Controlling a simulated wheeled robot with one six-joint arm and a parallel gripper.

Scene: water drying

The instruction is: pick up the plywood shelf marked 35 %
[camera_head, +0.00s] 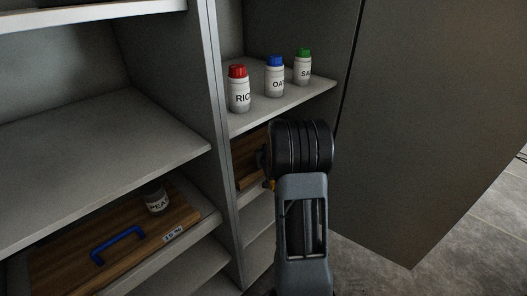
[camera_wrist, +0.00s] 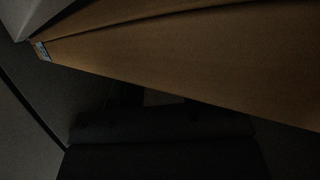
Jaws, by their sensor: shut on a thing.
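A brown wooden board (camera_head: 248,160) sits in the narrow right-hand bay of the cabinet, below the shelf with the jars. My gripper (camera_head: 265,167) reaches into this bay and is shut on the board; my wrist hides the fingers and much of the board. In the wrist view the board (camera_wrist: 190,65) fills the upper part, close to the camera and slanting, with a small pale label (camera_wrist: 42,50) at its left end. The label is too small to read.
Above stand jars with red (camera_head: 238,90), blue (camera_head: 275,78) and green (camera_head: 303,68) lids. At lower left, another wooden board (camera_head: 75,258) has a blue handle (camera_head: 118,244), a label resembling 15 %, and a jar (camera_head: 155,200). An open door (camera_head: 430,130) stands right.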

